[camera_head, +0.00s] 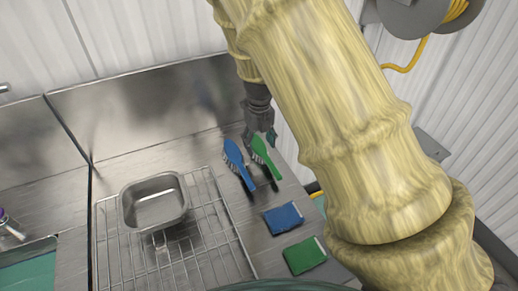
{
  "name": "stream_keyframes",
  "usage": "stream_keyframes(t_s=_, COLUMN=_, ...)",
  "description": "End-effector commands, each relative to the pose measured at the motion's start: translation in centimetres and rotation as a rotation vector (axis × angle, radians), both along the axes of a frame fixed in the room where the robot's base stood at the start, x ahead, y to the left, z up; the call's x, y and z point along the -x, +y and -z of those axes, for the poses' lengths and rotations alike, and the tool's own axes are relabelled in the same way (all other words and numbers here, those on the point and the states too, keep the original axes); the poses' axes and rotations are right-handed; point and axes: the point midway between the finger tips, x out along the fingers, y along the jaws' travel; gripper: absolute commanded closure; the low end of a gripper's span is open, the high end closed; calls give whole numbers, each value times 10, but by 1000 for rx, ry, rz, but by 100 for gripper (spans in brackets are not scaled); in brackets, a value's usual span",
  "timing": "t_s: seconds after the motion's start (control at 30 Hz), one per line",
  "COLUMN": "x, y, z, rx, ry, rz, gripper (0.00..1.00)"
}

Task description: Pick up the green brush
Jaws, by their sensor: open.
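My gripper (260,138) is open and points down near the far end of the green brush. It overlaps that end in the picture, and I cannot tell whether it touches. My arm, in a yellowish sleeve, fills the right half of the view.
A steel pan (154,226) sits on a wire rack (231,254) to the left. A blue pad (284,218) and a green pad (304,255) lie nearer on the counter (112,175). A steel backsplash (140,98) rises behind. A hose reel (405,14) hangs at the upper right.

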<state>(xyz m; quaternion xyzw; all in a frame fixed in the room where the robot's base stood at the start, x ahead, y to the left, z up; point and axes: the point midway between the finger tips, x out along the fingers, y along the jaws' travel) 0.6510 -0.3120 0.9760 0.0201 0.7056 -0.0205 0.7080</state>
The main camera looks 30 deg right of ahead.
Motion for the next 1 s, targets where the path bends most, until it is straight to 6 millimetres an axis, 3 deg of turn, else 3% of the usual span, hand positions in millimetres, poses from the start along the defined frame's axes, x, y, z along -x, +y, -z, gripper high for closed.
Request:
stream_keyframes(t_s=0.33, x=4, y=-5, z=37, rx=-1, ry=3, rz=1, gripper=38)
stream_keyframes(t_s=0.7, x=3, y=-5, z=43, rx=0, ry=1, rz=1, gripper=38)
stream_keyframes(t_s=1.0, x=3, y=-5, z=43, rx=0, ry=1, rz=0, gripper=90)
